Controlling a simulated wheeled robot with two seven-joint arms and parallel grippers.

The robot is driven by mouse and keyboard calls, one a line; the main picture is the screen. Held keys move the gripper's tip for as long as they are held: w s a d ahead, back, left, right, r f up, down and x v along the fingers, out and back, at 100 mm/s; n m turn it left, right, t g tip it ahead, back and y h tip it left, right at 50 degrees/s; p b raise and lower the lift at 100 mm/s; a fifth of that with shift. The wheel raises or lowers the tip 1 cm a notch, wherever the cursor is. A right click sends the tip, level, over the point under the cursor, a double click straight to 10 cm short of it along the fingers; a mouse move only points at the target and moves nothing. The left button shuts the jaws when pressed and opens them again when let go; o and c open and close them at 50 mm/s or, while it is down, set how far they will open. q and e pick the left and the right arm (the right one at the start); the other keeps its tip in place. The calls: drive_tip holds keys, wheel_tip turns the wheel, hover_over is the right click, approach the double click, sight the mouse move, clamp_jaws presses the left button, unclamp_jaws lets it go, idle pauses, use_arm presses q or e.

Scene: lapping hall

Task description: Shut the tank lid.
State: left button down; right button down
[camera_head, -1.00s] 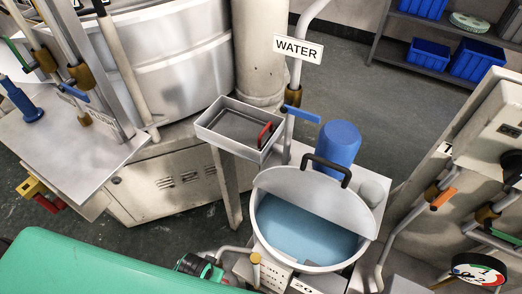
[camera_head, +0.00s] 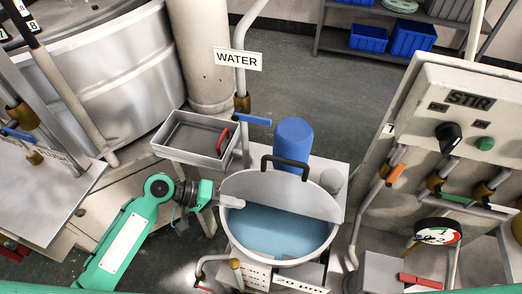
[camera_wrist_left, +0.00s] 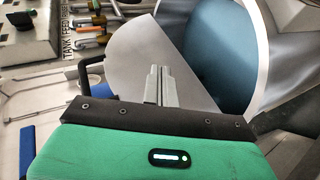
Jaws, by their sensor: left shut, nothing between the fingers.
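The round white tank (camera_head: 333,236) stands right of centre in the head view, with blue water (camera_head: 275,232) showing inside. Its grey lid (camera_head: 290,190) stands open at the tank's far side, with the dark handle (camera_head: 286,160) on its top edge. My left gripper (camera_head: 240,203) is shut and empty, its tips at the left end of the lid by the tank rim. In the left wrist view the shut fingers (camera_wrist_left: 162,72) point over the lid (camera_wrist_left: 130,55). I cannot tell whether they touch it. The right gripper is not in view.
A metal tray (camera_head: 180,152) with a red-handled item stands left of the tank, near a blue valve lever (camera_head: 252,120). A blue cylinder (camera_head: 294,135) is close behind the lid. The STIR panel (camera_head: 465,110) and valves stand at the right.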

use_arm(q)
drive_tip(key=w+a+r+n+h, duration=0.3)
drive_tip(key=w+r+n+h, duration=0.15)
drive_tip(key=w+r, duration=0.5)
drive_tip(key=d+f+p, duration=0.1)
drive_tip(key=d+p, duration=0.1)
drive_tip(key=d, duration=0.8)
drive_tip(key=shift+w+f, duration=0.15)
drive_tip(key=shift+w, duration=0.15)
